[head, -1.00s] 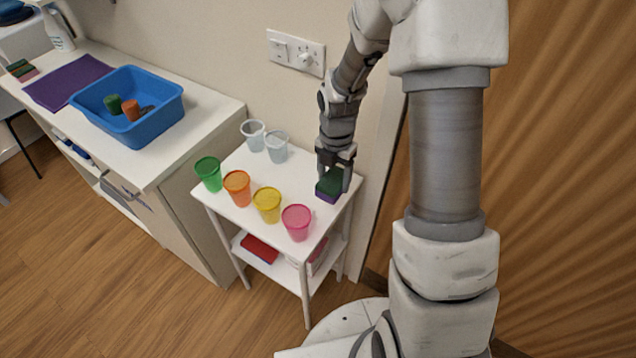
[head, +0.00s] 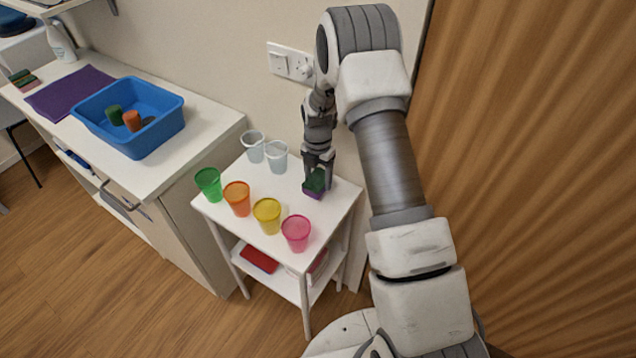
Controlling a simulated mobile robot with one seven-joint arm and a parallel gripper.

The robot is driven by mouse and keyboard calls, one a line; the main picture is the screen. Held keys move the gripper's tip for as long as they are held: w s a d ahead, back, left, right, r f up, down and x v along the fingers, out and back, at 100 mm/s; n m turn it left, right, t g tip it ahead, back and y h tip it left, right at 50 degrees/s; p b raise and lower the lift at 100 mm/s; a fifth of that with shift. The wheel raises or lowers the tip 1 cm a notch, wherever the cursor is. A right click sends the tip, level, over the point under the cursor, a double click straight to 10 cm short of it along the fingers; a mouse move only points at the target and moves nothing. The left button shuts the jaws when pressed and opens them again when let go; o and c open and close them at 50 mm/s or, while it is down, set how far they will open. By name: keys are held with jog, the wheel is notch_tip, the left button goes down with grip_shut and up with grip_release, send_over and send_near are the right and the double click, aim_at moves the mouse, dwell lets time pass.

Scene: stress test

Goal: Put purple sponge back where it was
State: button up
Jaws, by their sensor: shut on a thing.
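The purple sponge (head: 313,194) has a dark green top layer and shows at the right back part of the small white table (head: 333,205). My gripper (head: 317,180) points down and is shut on the sponge, its fingers on either side of it. The sponge is over the tabletop, right of two clear cups; I cannot tell whether it touches the surface. The fingers hide part of the green layer.
Clear cups (head: 276,157) stand close left of my gripper. Green, orange, yellow and pink (head: 296,233) cups line the table's front left edge. A counter (head: 205,125) holds a blue tub (head: 168,127), purple mat (head: 68,93) and stacked sponges (head: 24,79).

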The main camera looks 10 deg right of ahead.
jog(key=shift+f, duration=1.25)
jog(key=shift+f, duration=0.2)
jog(key=o, duration=1.2)
jog(key=shift+r, duration=0.1)
